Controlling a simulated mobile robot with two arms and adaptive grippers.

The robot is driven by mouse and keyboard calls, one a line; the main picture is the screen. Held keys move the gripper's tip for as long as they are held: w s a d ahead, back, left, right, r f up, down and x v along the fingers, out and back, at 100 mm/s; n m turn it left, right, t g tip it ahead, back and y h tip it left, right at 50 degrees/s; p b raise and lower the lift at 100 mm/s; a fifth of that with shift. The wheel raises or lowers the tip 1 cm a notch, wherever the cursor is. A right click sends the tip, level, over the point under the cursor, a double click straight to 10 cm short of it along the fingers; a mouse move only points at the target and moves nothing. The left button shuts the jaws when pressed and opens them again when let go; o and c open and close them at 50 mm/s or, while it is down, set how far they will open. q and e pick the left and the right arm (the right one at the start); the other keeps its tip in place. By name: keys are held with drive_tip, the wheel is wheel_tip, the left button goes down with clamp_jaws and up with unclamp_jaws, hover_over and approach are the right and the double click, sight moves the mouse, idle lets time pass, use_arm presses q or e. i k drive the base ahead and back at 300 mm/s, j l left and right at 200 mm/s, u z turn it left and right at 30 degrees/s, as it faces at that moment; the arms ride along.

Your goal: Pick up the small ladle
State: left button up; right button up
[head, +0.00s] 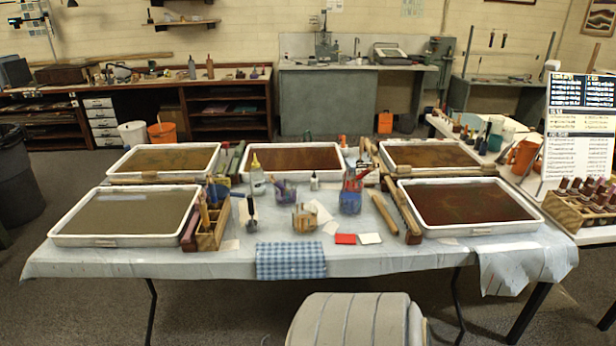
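I cannot make out a ladle for certain in the head view. A small upright tool with a dark lower part (251,213) stands on the covered table (420,262), left of the middle. Several thin handles stick up from a wooden caddy (211,235) and from a clear jar with blue and red contents (350,199); their lower ends are hidden or too small to tell. Neither of my grippers is in view.
White-rimmed trays of dark liquid stand front left (118,241), front right (480,230), and along the back (290,174). A side table with a printed board (578,140) stands right.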

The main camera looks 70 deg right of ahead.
sight(250, 212)
drive_tip(key=z, duration=2)
